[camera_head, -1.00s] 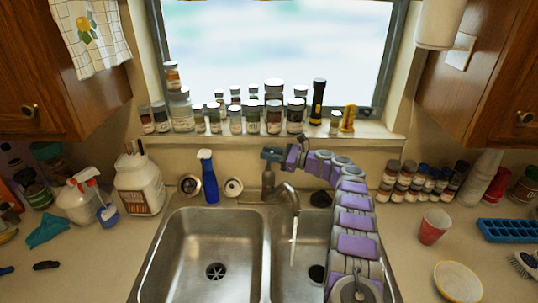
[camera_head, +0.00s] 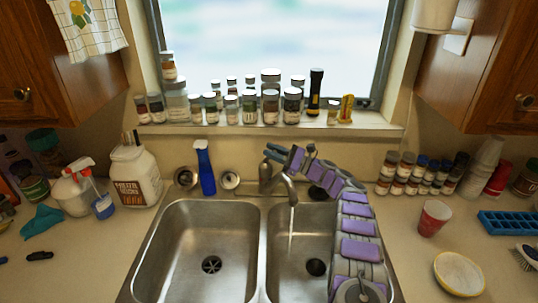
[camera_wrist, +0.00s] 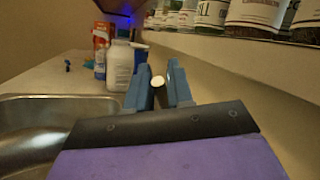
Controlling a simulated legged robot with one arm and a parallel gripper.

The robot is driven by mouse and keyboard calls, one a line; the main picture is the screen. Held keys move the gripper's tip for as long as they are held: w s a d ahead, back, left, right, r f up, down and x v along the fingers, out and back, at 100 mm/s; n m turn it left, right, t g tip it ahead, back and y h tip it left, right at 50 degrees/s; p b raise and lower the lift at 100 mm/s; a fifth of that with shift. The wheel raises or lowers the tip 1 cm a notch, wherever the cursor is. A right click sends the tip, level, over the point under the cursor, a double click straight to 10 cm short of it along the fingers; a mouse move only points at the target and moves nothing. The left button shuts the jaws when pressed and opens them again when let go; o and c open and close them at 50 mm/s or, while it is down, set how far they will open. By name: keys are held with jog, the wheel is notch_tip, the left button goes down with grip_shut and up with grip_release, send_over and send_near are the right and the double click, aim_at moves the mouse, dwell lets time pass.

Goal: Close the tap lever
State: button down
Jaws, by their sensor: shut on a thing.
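The metal tap (camera_head: 265,178) stands behind the divider of the double sink, with its spout (camera_head: 286,184) over the right basin. A thin stream of water (camera_head: 291,222) falls from the spout. My gripper (camera_head: 272,152) comes from the right and is above the tap body. In the wrist view, my gripper's blue fingers (camera_wrist: 158,88) are shut on the tap lever (camera_wrist: 157,81), whose pale round end shows between them. The rest of the lever is hidden by the fingers and the gripper body.
A blue spray bottle (camera_head: 206,170) stands left of the tap. Several jars (camera_head: 248,108) line the window sill just behind my gripper. Spice jars (camera_head: 407,175) and a red cup (camera_head: 433,218) are on the right counter. The left basin (camera_head: 207,245) is empty.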

jog(key=shift+s+d+f+n+y, duration=0.1)
jog(key=shift+d+f+n+y, duration=0.2)
jog(key=shift+d+y, duration=0.1)
jog(key=shift+d, duration=0.1)
jog(key=c, duration=1.4)
grip_release()
jog(key=shift+f, duration=0.1)
jog(key=shift+c, duration=0.2)
jog(key=o, duration=0.3)
jog(key=shift+d, duration=0.5)
jog(key=shift+r, duration=0.2)
jog(key=shift+a, duration=0.2)
